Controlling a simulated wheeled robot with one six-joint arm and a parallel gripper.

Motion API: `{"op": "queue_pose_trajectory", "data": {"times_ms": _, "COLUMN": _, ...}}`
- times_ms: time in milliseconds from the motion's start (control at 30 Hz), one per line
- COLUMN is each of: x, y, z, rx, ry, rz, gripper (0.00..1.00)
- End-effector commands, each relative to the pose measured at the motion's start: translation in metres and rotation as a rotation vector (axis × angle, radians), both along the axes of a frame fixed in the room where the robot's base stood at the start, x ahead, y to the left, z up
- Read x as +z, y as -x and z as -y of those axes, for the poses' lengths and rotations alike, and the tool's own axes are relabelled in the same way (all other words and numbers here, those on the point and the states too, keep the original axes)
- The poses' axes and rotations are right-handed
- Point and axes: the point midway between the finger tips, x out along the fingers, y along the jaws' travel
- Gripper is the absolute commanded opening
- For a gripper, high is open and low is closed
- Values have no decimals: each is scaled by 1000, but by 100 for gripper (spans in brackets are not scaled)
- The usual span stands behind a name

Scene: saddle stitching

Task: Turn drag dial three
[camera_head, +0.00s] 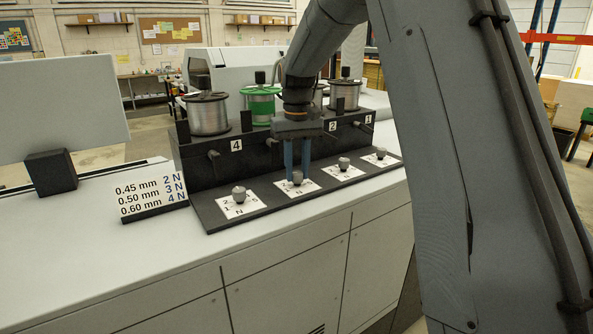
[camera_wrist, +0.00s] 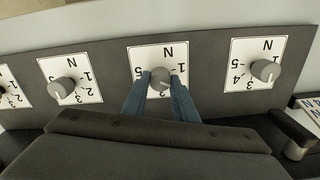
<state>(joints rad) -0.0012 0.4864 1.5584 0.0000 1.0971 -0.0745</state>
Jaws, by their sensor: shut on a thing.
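Drag dial three (camera_head: 297,178) is a grey knob on a white numbered card, second from the left in a row on a dark sloped panel. My gripper (camera_head: 297,176) points down with its blue fingers on either side of this knob. In the wrist view the dial (camera_wrist: 160,77) sits between the two fingertips (camera_wrist: 161,80), which are shut on it. Its card shows an N and numbers, partly hidden by the fingers. Its pointer setting is too small to tell.
Dial four (camera_head: 239,194) is to the left; dials two (camera_head: 344,163) and one (camera_head: 381,153) are to the right. Wire spools (camera_head: 208,114) stand behind on a dark block. A card (camera_head: 152,193) lists wire sizes 0.45, 0.50 and 0.60 mm with 2, 3 and 4 N.

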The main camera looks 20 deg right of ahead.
Motion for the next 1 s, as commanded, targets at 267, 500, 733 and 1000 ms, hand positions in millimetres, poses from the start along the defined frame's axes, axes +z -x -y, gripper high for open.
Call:
{"op": "queue_pose_trajectory", "data": {"times_ms": 267, "x": 1, "y": 0, "z": 0, "rx": -140, "ry": 0, "rz": 2, "gripper": 3}}
{"op": "queue_pose_trajectory", "data": {"times_ms": 500, "x": 2, "y": 0, "z": 1, "rx": -191, "ry": 0, "rz": 2, "gripper": 3}}
{"op": "queue_pose_trajectory", "data": {"times_ms": 733, "x": 2, "y": -1, "z": 1, "rx": -199, "ry": 0, "rz": 3, "gripper": 3}}
{"op": "queue_pose_trajectory", "data": {"times_ms": 1000, "x": 2, "y": -1, "z": 1, "rx": -198, "ry": 0, "rz": 3, "gripper": 37}}
